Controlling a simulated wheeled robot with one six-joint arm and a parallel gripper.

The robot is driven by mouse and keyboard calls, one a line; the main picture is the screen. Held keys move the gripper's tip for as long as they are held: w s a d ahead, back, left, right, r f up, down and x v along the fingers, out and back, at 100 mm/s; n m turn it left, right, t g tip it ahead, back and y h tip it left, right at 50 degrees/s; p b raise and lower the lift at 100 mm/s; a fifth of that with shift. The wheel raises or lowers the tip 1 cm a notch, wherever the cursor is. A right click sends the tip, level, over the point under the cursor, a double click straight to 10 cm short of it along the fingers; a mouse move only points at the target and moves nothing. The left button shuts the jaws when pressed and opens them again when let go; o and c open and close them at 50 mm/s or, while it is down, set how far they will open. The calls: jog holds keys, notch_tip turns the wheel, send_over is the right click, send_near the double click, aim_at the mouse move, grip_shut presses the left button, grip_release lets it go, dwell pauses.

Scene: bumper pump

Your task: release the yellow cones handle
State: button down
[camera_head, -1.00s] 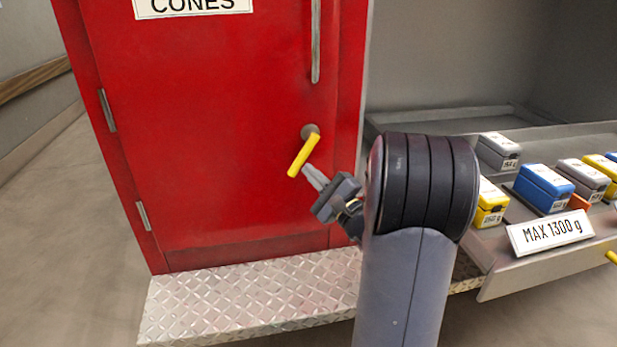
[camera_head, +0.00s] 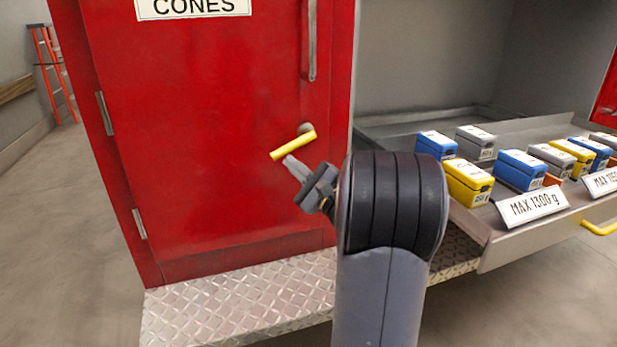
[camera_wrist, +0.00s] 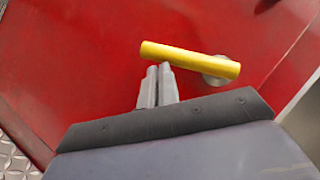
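The yellow cones handle (camera_head: 293,146) is a short bar on a round grey pivot on the red door (camera_head: 215,110) under the CONES label (camera_head: 192,6). It slants, its free end down to the left. My gripper (camera_head: 288,160) is just below the bar, near its free end. In the wrist view the yellow handle (camera_wrist: 190,58) lies across the picture above the fingertips. My gripper (camera_wrist: 159,68) has its two grey fingers almost together, with nothing visible between them. The tips meet or nearly meet the bar's lower edge; I cannot tell if they touch.
A grey vertical bar (camera_head: 312,40) is on the door above the handle. A tread-plate step (camera_head: 240,305) runs below. To the right, an open tray (camera_head: 490,232) marked MAX 1300 g holds several blue, yellow and grey boxes. An orange ladder (camera_head: 55,75) stands far left.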

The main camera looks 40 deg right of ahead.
aim_at(279, 152)
jog(key=shift+w+a+r+b, duration=0.15)
jog(key=shift+a+r+b, duration=0.2)
jog(key=shift+a+r, duration=0.2)
jog(key=shift+w+a+r+b, duration=0.15)
jog(key=shift+a+r+b, duration=0.2)
jog(key=shift+r, duration=0.2)
jog(key=shift+a, duration=0.1)
jog(key=s+a+f+b, duration=0.2)
jog(key=s+f+b, duration=0.1)
jog(key=s+f, duration=0.5)
jog(key=shift+s+a+f, duration=0.15)
jog(key=shift+s+f, duration=0.25)
jog(key=shift+f, duration=0.3)
jog(key=shift+w, duration=0.1)
